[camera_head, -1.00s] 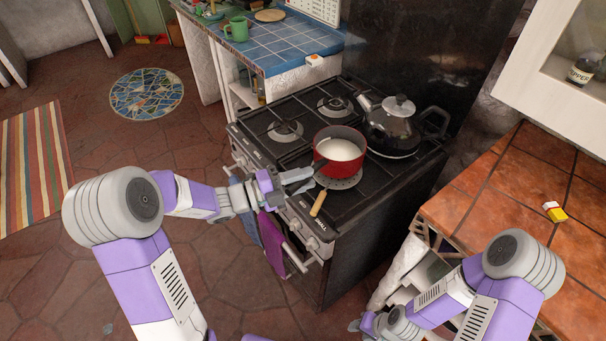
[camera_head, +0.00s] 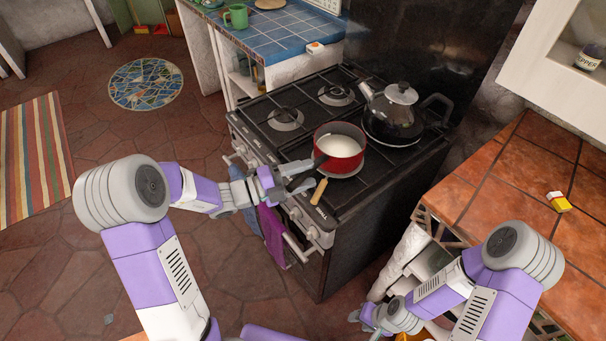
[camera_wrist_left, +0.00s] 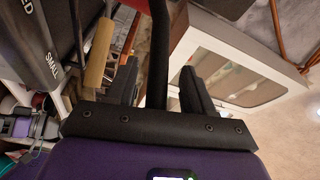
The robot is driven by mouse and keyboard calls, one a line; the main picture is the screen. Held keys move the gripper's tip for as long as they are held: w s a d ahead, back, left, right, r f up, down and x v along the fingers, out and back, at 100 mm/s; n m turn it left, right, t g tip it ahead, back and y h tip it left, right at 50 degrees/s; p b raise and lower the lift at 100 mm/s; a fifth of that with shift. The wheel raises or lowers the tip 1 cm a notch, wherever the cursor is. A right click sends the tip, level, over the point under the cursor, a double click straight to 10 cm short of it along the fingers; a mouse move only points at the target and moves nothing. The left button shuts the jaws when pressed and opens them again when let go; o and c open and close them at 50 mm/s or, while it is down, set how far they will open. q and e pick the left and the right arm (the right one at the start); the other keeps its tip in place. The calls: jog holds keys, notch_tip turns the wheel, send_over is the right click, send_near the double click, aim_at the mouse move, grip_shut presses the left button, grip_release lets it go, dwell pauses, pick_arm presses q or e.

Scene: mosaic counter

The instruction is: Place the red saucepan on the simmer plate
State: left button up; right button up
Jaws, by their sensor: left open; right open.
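The red saucepan (camera_head: 338,158), pale inside, stands upright on the front right of the stove and appears to rest on the simmer plate (camera_head: 352,173). Only the plate's rim and wooden handle (camera_head: 319,190) show; the pan covers the rest. My left gripper (camera_head: 300,180) is at the pan's dark handle, at the stove's front left of the pan. In the left wrist view, the dark pan handle (camera_wrist_left: 158,50) runs between the open fingers, and the plate's wooden handle (camera_wrist_left: 98,52) lies outside them. My right gripper (camera_head: 368,318) is open and low, away from the stove.
Two burners (camera_head: 286,118) on the left are bare. A tiled counter (camera_head: 485,195) is at the right, a blue-tiled one (camera_head: 270,38) at the back left. Towels (camera_head: 272,235) hang on the oven front.

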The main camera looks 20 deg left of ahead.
pick_arm(q)
jog(key=p+v, duration=0.3)
jog(key=v, duration=0.9)
jog(key=s+d+f+m+g+y, duration=0.3)
jog(key=s+f+m+g, duration=0.15)
jog(key=f+m, duration=0.45)
jog(key=s+d+f+m+g+y, duration=0.35)
jog(key=s+f+m, duration=0.25)
jog(key=f+m, duration=0.3)
jog(key=s+d+f+m+g+y, duration=0.25)
jog(key=s+f+m+g, duration=0.3)
jog(key=f+m, duration=0.35)
jog(key=w+d+f+m+t+y, duration=0.1)
jog(key=d+f+m+t, duration=0.2)
jog(key=m, duration=1.2)
jog(key=shift+w+d+f+m+y, duration=0.4)
jog(key=shift+d+f, duration=0.2)
jog(key=shift+d, duration=0.3)
jog(key=shift+t, duration=0.25)
